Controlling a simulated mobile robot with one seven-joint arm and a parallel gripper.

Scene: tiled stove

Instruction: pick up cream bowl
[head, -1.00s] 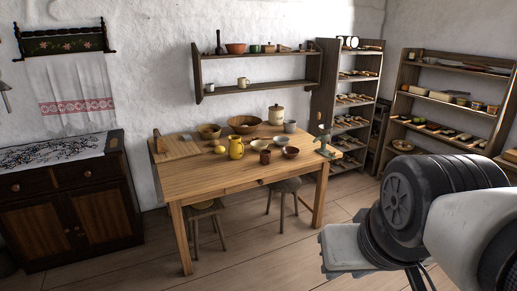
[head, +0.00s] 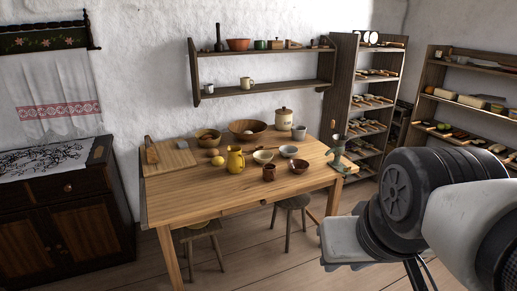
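The cream bowl (head: 263,157) is small and pale and stands on the wooden table (head: 190,203), right of the yellow jug (head: 235,160). A pale grey bowl (head: 288,151) stands to its right and a brown mug (head: 269,172) just in front of it. My arm shows at the lower right, well to the right of and nearer than the bowl. My gripper's fingers do not show, so I cannot see their state.
A small brown bowl (head: 298,166), a lidded canister (head: 283,119), a larger brown bowl (head: 247,130) and a metal grinder (head: 337,150) also stand on the table. Stools (head: 291,203) are tucked at its front. Shelves (head: 365,100) stand at the right. Floor is clear before the table.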

